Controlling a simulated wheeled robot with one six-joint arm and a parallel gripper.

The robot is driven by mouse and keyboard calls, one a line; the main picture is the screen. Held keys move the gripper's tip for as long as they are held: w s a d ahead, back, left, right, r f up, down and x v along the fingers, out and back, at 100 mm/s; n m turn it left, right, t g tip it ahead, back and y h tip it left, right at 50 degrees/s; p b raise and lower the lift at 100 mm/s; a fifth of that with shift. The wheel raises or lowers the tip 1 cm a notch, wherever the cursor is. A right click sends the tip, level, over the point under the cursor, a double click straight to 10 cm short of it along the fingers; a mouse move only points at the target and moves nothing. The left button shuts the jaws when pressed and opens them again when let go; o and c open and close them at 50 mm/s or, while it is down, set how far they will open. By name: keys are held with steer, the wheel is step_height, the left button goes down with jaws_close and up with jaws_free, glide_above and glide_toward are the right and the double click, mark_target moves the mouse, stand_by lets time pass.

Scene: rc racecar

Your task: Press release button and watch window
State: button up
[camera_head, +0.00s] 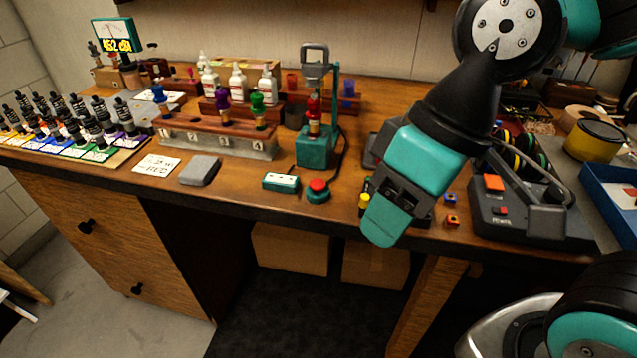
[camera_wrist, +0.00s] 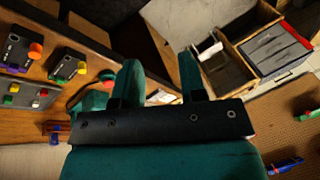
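A red push button (camera_head: 318,186) on a round teal base stands near the bench's front edge. Left of it lies a small teal box with a white window (camera_head: 281,181); its marks are too small to read. An orange square button (camera_head: 493,182) sits on a dark grey machine marked power at the right. I cannot tell which button is the release. My gripper (camera_head: 381,220) points down at the bench's front edge, right of the red button and apart from it. In the wrist view its two teal fingers (camera_wrist: 160,62) stand apart with nothing between them.
A teal press (camera_head: 316,148) and a numbered wooden rack (camera_head: 218,139) with coloured stamps stand behind. A grey block (camera_head: 199,170) and a written card (camera_head: 157,164) lie left. Small coloured cubes (camera_head: 452,220) lie right of my gripper. Bare bench lies around the red button.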

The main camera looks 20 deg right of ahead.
jaws_close()
stand_by(1.9)
